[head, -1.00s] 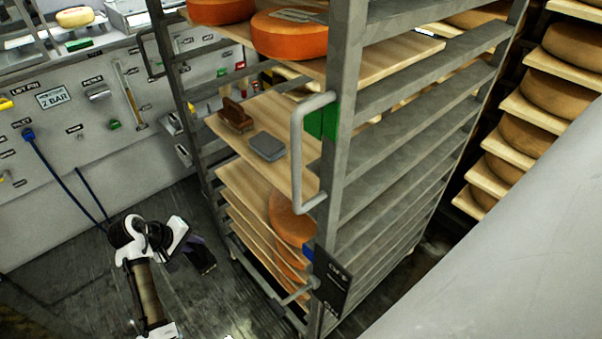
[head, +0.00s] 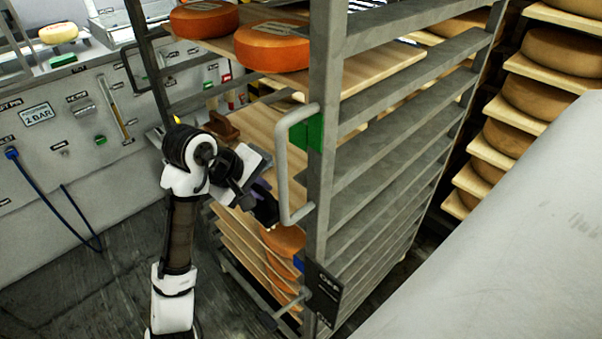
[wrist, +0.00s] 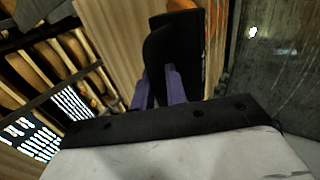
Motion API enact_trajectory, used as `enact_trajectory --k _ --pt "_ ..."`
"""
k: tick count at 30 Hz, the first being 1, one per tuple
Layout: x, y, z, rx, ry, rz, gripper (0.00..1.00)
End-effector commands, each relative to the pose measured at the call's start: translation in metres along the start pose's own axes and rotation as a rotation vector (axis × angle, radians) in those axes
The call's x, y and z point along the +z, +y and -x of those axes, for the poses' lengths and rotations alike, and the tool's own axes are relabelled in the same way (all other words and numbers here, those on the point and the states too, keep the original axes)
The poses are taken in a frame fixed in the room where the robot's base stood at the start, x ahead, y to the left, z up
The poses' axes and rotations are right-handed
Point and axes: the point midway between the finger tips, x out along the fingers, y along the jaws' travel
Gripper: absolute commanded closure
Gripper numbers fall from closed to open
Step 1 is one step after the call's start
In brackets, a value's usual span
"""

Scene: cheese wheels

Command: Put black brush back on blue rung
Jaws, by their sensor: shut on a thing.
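My gripper (head: 262,195) is beside the front of the metal rack, at the edge of the wooden board below the green marker. It is shut on the black brush, a dark block between the purple fingers in the wrist view (wrist: 172,55). In the head view the brush is hard to tell from the dark gripper parts. The blue rung's marker (head: 298,263) shows as a small blue patch on the rack's front post, lower than my gripper.
The board (head: 262,122) carries a brown brush (head: 221,126). A green marker (head: 307,136) and a grey handle (head: 283,165) are on the rack's post. Orange cheese wheels (head: 272,47) sit above; more cheeses (head: 284,240) lie below.

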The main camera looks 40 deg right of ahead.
Motion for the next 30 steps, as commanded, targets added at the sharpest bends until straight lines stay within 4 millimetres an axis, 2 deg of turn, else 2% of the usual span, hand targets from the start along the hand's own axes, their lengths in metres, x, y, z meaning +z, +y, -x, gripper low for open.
enact_trajectory --k 9,15,20,27,30 --pt "0.0 0.07 -0.043 -0.002 -0.001 -0.002 1.0" --pt "0.0 0.099 -0.065 -0.001 0.0 -0.001 1.0" --pt "0.0 0.103 -0.072 0.0 0.001 0.001 1.0" --pt "-0.001 0.085 -0.096 -0.001 0.0 0.003 1.0" --pt "-0.001 0.084 -0.099 0.0 0.001 0.0 1.0"
